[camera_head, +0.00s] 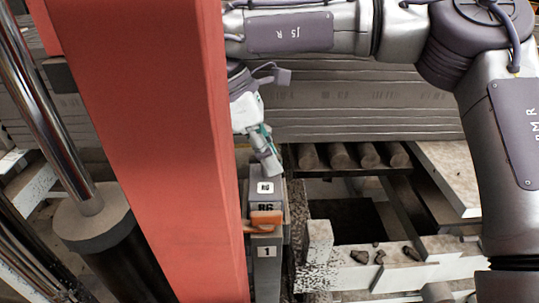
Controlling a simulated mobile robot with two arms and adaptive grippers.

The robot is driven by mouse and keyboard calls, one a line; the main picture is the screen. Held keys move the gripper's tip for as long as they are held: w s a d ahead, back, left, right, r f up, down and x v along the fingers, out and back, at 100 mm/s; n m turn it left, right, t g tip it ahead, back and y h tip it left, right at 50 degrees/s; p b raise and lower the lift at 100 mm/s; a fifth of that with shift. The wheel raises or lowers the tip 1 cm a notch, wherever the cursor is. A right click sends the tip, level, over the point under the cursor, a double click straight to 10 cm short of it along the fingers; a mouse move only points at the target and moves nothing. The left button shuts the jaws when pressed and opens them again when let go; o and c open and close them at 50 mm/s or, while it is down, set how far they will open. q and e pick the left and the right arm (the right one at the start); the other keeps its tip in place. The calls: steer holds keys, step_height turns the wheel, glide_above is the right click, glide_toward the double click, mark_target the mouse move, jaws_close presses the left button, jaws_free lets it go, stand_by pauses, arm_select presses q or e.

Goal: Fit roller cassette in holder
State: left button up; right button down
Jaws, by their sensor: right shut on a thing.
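My right gripper (265,160) comes down from behind the red column and points at the top of a grey block marked R6. This block, which I take as the roller cassette (277,190), stands upright below the fingertips. The gripper is shut on it, though the grip itself is small and partly hidden. Below it is a grey upright part with a label 1, apparently the holder (267,278), with an orange piece (265,219) across its top. I cannot tell how deep the cassette sits in it. My left gripper is not in view.
A large red column (150,150) hides the area left of the holder. Several dark rollers (340,156) lie behind right, beside a dark opening. A pale ledge (400,275) with dark fragments (360,257) is at the lower right. Stacked grey slabs (370,100) fill the back.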

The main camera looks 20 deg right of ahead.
steer(key=shift+f+b, duration=1.3)
steer(key=shift+f, duration=0.2)
steer(key=c, duration=1.1)
jaws_free()
steer(key=shift+r, duration=0.1)
steer(key=v, duration=1.2)
steer(key=shift+w+d, duration=0.1)
